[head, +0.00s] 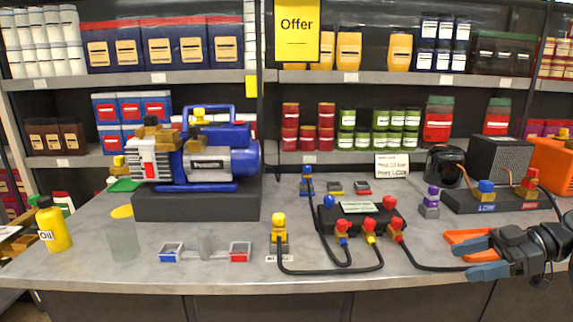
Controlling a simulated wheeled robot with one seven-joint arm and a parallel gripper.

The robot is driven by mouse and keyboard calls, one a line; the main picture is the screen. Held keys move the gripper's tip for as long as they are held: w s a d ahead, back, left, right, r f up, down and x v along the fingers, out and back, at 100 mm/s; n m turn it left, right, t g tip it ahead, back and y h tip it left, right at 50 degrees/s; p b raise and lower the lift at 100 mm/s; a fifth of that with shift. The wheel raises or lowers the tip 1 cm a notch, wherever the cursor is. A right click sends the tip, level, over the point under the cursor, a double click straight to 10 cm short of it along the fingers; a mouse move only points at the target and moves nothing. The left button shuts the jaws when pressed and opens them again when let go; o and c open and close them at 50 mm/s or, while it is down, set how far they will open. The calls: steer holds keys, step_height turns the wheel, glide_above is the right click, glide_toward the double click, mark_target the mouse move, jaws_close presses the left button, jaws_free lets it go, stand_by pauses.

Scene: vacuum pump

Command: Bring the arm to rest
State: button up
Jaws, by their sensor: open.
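My gripper (472,258) is at the right of the head view, with its blue-grey fingers apart and pointing left. Nothing shows held between them. It is over the counter's front right part, close to an orange tray-like piece (463,236) that it partly covers. I cannot tell whether the two touch. My dark arm comes in from the right edge, and most of it is out of view.
On the grey counter (330,280) stand a blue vacuum pump (208,163) on a dark block, a black manifold (358,213) with hoses, and a yellow oil bottle (53,225). A black hose runs toward my gripper. Stocked shelves fill the back.

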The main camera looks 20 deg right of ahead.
steer(key=a+f+m+t+h, duration=0.4)
steer(key=a+f+m, duration=0.5)
steer(key=a+f, duration=1.1)
steer(key=s+a+f+m+h, duration=0.35)
steer(key=s+a, duration=0.25)
steer(key=s, duration=0.2)
steer(key=s+a+r+m+h, duration=0.1)
steer(key=s+h, duration=0.1)
steer(key=s, duration=0.5)
steer(key=s+a+r+m+h, duration=0.1)
steer(key=s+a+h, duration=0.1)
steer(key=s, duration=0.5)
steer(key=s+r+n+t, duration=0.1)
steer(key=s+r+t, duration=0.1)
steer(key=s+r, duration=0.4)
steer(key=s+r+n+t, duration=0.1)
steer(key=s+r, duration=0.5)
steer(key=r, duration=0.6)
steer(key=shift+t, duration=0.8)
